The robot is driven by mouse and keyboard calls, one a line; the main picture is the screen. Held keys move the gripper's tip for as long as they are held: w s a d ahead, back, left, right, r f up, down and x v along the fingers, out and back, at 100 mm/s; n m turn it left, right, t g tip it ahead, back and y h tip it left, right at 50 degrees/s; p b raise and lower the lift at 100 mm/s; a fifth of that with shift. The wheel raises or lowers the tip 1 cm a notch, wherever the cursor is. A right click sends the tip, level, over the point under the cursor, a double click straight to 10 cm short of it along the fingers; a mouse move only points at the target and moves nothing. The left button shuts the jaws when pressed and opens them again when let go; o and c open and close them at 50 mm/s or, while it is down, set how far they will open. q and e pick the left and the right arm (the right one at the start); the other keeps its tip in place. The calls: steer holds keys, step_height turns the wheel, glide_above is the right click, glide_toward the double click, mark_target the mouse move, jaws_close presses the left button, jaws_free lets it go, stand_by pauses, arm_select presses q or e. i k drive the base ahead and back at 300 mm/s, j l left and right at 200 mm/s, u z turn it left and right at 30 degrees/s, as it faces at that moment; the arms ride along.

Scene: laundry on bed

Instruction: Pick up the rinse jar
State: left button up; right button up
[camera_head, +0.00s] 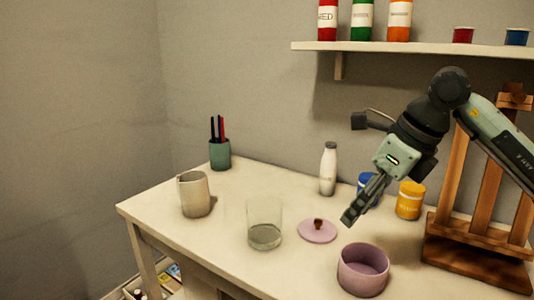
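The rinse jar, which I take to be the clear glass jar (264,224) with greyish liquid at its bottom, stands upright on the table in the head view. My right gripper (352,214) comes in from the right and points down and left. It hangs above the table, right of the glass jar and apart from it, near the lilac lid and pot. Its fingers show side-on, so I cannot tell whether they are open or shut. No held object shows. My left gripper is not in view.
A lilac lid (317,233) and lilac pot (363,270) stand right of the jar, a beige mug (194,194) left. Behind are a pen cup (220,155), a white bottle (328,169), blue and yellow (410,201) paint jars. A wooden easel (480,244) stands at right.

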mark_target(264, 224)
steer(key=k, duration=1.2)
